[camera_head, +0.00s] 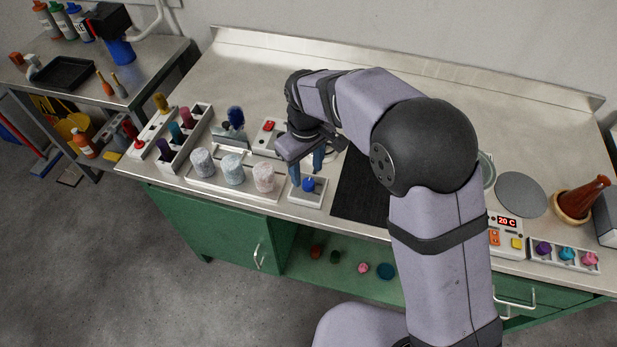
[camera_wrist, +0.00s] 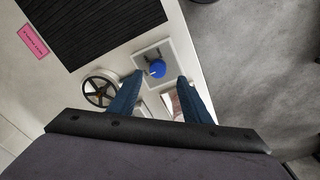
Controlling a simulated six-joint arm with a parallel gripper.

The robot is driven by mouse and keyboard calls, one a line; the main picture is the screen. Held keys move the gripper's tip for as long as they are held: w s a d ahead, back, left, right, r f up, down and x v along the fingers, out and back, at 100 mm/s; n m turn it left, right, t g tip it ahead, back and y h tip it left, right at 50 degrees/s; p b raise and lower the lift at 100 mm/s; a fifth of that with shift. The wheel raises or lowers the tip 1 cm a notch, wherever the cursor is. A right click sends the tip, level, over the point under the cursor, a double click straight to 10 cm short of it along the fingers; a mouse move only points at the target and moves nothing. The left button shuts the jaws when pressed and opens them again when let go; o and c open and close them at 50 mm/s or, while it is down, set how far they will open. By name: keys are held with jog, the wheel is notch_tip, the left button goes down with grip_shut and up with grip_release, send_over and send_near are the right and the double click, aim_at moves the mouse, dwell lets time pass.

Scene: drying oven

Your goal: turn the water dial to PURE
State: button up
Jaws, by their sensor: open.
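The water dial is a round blue knob (camera_head: 308,184) on a pale square plate (camera_head: 318,198) near the front edge of the bench. In the wrist view the blue knob (camera_wrist: 157,69) shows a light pointer mark, and its plate (camera_wrist: 180,48) lies flat around it. Any label such as PURE is too small to read. My gripper (camera_head: 306,176) points down over the dial, with blue fingers. In the wrist view my gripper (camera_wrist: 159,80) has its two fingers apart, one on each side below the knob, with nothing between them. I cannot tell whether they touch the knob.
A spoked handwheel (camera_wrist: 101,90) sits beside the dial. A black ribbed mat (camera_head: 358,195) lies to the right of the dial. Several speckled white cylinders, one nearest the dial (camera_head: 264,177), stand in a tray to the left. A red-button box (camera_head: 268,128) is behind.

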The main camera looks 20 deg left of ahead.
aim_at(309, 183)
jog(key=shift+w+a+r+n, duration=0.2)
jog(key=shift+w+r+n, duration=0.15)
jog(key=shift+r, duration=0.25)
jog(key=shift+w+a+r+n, duration=0.2)
jog(key=shift+w+r+n, duration=0.1)
jog(key=shift+r, duration=0.25)
jog(key=shift+s+d+n, duration=0.25)
jog(key=shift+s+n, duration=0.05)
jog(key=shift+n, duration=0.15)
jog(key=shift+s+d+n, duration=0.25)
jog(key=shift+n, duration=0.45)
jog(key=shift+f, duration=0.15)
jog(key=shift+w+f+p, duration=0.2)
jog(key=shift+f+p, duration=0.8)
jog(key=shift+f, duration=2.55)
jog(key=c, duration=1)
jog(key=shift+c, duration=0.2)
